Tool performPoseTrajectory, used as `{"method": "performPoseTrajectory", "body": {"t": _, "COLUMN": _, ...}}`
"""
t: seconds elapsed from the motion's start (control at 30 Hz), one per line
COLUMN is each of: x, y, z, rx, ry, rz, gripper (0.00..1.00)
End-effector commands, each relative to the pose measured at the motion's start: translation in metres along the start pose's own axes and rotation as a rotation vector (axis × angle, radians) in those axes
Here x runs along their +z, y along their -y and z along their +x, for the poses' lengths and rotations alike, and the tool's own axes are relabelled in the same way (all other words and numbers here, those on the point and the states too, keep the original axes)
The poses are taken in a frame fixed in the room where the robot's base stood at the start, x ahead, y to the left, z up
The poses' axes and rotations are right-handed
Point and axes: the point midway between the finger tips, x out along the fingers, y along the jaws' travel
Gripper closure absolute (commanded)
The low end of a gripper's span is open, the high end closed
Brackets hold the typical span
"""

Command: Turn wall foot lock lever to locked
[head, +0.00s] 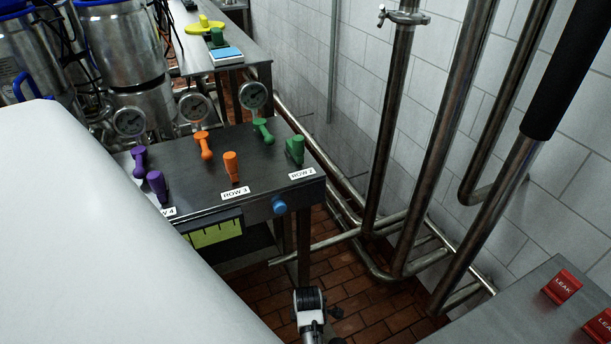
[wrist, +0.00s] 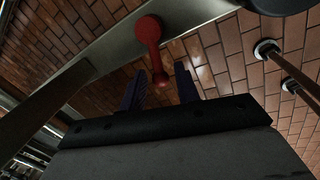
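A red lever (wrist: 152,38) with a round hub shows in the wrist view, mounted on a pale metal beam (wrist: 110,45). Its arm points down in the picture, and its tip lies between my gripper's fingers or just beyond them. My gripper (wrist: 160,78) is open, with a dark finger on each side of the lever tip and gaps visible on both sides. I cannot tell how deep the tip sits between the fingers. I cannot make out this red lever in the head view, where my large white arm covers the lower left.
A steel table (head: 230,165) carries purple, orange and green levers with row labels. Vertical pipes (head: 440,140) stand along the tiled wall (head: 500,100). A steel surface (head: 520,310) with red LEAK tags (head: 562,286) is at lower right. Brick floor (head: 345,290) shows between them.

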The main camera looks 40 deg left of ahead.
Motion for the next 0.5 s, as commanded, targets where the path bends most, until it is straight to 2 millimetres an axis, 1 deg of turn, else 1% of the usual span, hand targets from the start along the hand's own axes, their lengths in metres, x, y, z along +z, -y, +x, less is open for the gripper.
{"method": "performPoseTrajectory", "body": {"t": 0.03, "x": 0.0000, "y": -0.0001, "z": -0.0002, "rx": 0.000, "ry": 0.000, "rz": 0.000, "gripper": 0.68}}
{"method": "performPoseTrajectory", "body": {"t": 0.27, "x": 0.0001, "y": -0.0001, "z": -0.0003, "rx": 0.000, "ry": 0.000, "rz": 0.000, "gripper": 0.98}}
{"method": "performPoseTrajectory", "body": {"t": 0.3, "x": 0.0001, "y": -0.0001, "z": -0.0003, "rx": 0.000, "ry": 0.000, "rz": 0.000, "gripper": 1.00}}
{"method": "performPoseTrajectory", "body": {"t": 0.5, "x": 0.0001, "y": -0.0010, "z": -0.0007, "rx": 0.000, "ry": 0.003, "rz": 0.012, "gripper": 1.00}}
